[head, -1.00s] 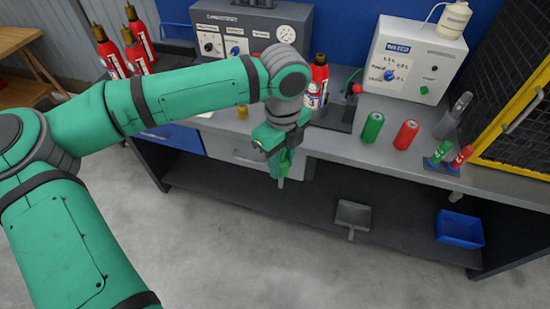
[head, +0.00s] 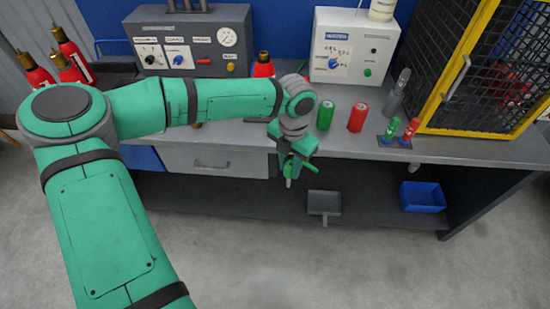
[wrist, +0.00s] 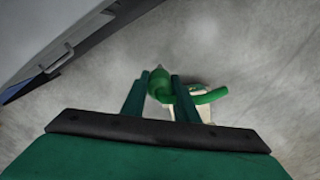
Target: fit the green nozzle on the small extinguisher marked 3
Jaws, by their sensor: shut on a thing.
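My gripper (head: 297,168) is shut on a green nozzle-like piece (head: 311,167), held in front of the bench and below its top. In the wrist view the green piece (wrist: 160,85) is between my two fingers (wrist: 158,95), with a curved green arm (wrist: 210,97) reaching to the right and a pale block below it. A red extinguisher (head: 263,68) with a brass top stands on the bench behind my arm. Most of it is hidden and I cannot read a number on it. It is well apart from my gripper.
Green (head: 325,116) and red (head: 357,117) cylinders stand near the bench's front edge. A small rack (head: 398,142) holds a green and a red piece. A yellow-framed mesh cage (head: 447,75) is at right. Several large extinguishers (head: 75,62) stand at left. Open floor lies in front.

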